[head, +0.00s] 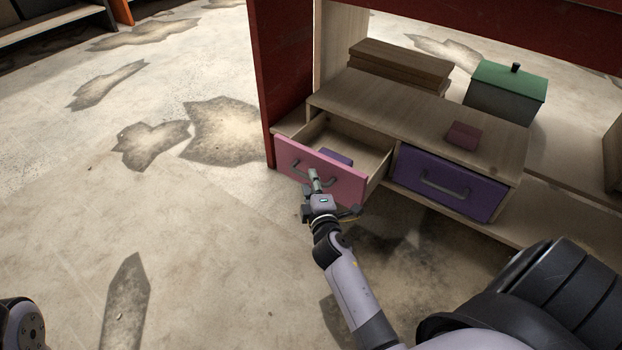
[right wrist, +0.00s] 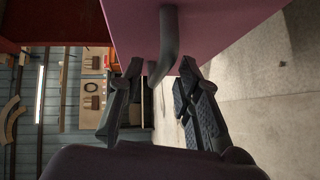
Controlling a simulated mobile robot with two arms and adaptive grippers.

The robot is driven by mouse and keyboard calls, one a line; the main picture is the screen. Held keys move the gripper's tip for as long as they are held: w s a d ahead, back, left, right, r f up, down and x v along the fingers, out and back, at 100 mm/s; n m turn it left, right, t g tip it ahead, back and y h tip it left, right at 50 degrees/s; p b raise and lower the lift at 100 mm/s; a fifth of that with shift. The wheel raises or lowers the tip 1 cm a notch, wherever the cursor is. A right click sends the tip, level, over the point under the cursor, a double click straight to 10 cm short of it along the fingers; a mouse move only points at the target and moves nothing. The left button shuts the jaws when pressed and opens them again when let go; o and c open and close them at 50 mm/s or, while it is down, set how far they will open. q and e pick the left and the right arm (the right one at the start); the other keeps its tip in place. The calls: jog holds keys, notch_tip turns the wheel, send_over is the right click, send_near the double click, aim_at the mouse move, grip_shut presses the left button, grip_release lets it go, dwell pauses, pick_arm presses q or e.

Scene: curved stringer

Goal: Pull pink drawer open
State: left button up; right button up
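The pink drawer (head: 342,181) stands pulled out of the wooden cabinet, its inside showing from above. A purple block (head: 335,157) lies inside it. Its grey curved handle (head: 297,168) is on the front panel. My right gripper (head: 314,180) is at the handle. In the right wrist view the pink front (right wrist: 222,22) is above, and the handle (right wrist: 168,45) hangs between the two fingers of the right gripper (right wrist: 160,68). The fingers are apart, with gaps beside the handle. My left gripper is out of view.
The wooden cabinet (head: 400,106) has a shut purple drawer (head: 450,184) beside the pink one. A small reddish block (head: 464,135) lies on top. A green-roofed box (head: 507,92) and stacked brown boards (head: 400,65) stand behind. A red upright (head: 285,75) is at the left. Floor in front is clear.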

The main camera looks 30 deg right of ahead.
jog(key=shift+v, duration=2.65)
